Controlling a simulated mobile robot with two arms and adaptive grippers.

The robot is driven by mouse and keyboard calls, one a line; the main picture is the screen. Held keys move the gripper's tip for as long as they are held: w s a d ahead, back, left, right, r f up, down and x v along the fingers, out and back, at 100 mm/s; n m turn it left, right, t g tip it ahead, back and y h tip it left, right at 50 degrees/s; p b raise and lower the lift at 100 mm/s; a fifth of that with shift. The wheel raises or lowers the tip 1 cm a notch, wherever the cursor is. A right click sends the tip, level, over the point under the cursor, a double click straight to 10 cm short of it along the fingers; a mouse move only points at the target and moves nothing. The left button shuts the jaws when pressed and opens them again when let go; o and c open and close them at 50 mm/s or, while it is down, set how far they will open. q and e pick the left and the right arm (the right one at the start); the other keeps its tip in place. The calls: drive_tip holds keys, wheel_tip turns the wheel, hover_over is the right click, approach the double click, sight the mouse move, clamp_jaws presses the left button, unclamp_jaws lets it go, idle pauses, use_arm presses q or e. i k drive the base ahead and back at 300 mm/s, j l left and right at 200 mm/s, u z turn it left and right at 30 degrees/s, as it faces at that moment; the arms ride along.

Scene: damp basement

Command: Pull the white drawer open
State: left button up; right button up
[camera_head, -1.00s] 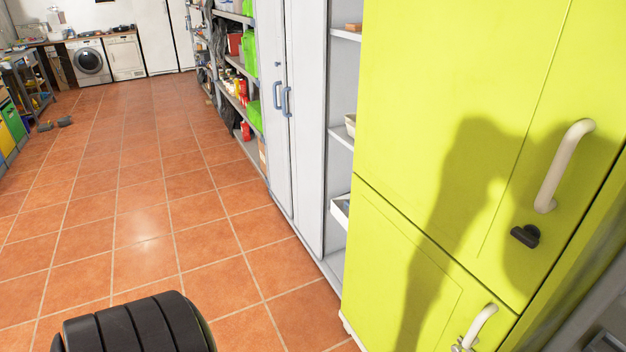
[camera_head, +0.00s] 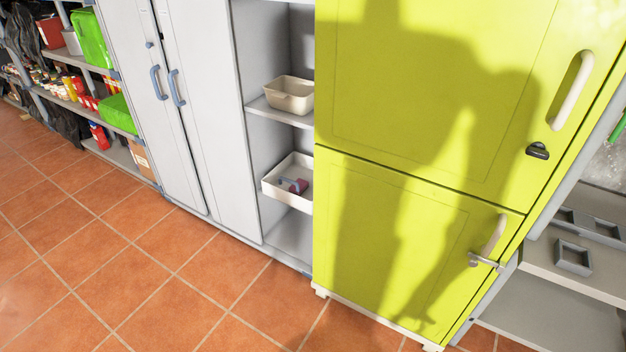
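An open-topped white drawer or tray (camera_head: 284,197) sits on a lower shelf of the grey open unit, left of the yellow-green cabinet. A small dark red and blue-grey item (camera_head: 297,186) lies in it. The cabinet's edge covers its right side, and I see no clear handle on it. Neither of my grippers is in view; only a shadow, likely mine, falls on the cabinet.
The tall yellow-green cabinet (camera_head: 365,165) has two closed doors with pale handles. A beige bin (camera_head: 289,94) is on the shelf above the tray. Grey locker doors (camera_head: 180,120) are shut. Grey shelving with square trays (camera_head: 572,258) stands right. The tiled floor (camera_head: 130,270) in front is clear.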

sight(276, 185)
drive_tip(key=i+j+z, duration=0.15)
drive_tip(key=i+j, duration=0.15)
drive_tip(key=i+j+z, duration=0.25)
drive_tip(key=i, duration=0.2)
drive_tip(key=i+j+z, duration=0.2)
drive_tip(key=i, duration=0.3)
drive_tip(key=i+j+z, duration=0.25)
drive_tip(key=i, duration=0.2)
